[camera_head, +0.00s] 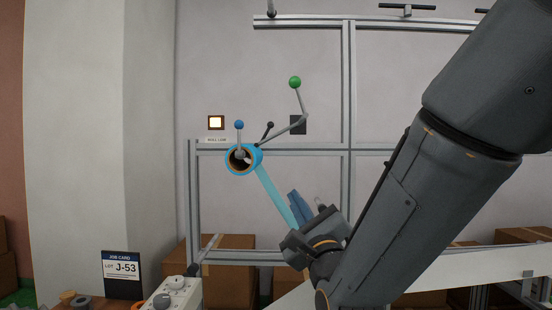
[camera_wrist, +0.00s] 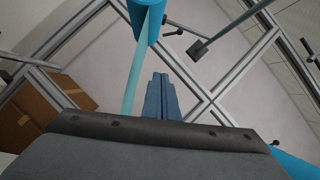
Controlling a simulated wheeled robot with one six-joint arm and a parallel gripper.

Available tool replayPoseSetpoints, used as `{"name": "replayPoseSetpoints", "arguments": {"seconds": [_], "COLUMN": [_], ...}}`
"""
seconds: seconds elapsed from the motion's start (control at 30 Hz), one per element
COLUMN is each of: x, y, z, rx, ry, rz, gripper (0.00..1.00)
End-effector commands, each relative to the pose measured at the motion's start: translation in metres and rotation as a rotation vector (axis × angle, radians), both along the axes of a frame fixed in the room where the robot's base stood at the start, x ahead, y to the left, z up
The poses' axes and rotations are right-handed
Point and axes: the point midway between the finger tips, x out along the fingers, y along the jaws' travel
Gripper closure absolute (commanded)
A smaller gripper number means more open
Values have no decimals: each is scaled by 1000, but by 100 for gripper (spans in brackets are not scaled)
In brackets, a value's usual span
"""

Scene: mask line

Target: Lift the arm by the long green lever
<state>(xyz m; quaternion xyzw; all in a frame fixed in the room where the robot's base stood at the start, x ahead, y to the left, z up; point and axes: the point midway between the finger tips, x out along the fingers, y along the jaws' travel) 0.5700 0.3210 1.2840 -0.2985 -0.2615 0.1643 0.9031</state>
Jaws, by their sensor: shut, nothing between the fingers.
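The long green lever is a thin grey rod with a green ball (camera_head: 295,82) on its end. My gripper (camera_head: 294,196) is low in the head view, below the ball and beside the arm. Its blue fingers (camera_wrist: 161,80) are shut and empty in the wrist view.
A shorter lever with a blue ball (camera_head: 239,125) stands above the joint, with a small black knob (camera_head: 270,125) to its right. A lit square lamp (camera_head: 216,122) is on the wall. A grey metal frame (camera_head: 346,100) stands behind; a job card (camera_head: 121,272) is lower left.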

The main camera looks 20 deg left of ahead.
Motion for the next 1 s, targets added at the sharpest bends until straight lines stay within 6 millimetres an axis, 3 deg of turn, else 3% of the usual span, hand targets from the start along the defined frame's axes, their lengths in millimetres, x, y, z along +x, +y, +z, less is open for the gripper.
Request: {"name": "replayPoseSetpoints", "arguments": {"seconds": [0.2, 0.57, 0.77, 1.0], "x": [-18, -18, -6, 28], "y": [14, 14, 21, 41], "z": [24, 26, 36, 59], "rx": [193, 204, 204, 204], "ry": [-32, -34, -34, -33], "rz": [102, 105, 103, 102], "gripper": [100, 100, 100, 100]}}
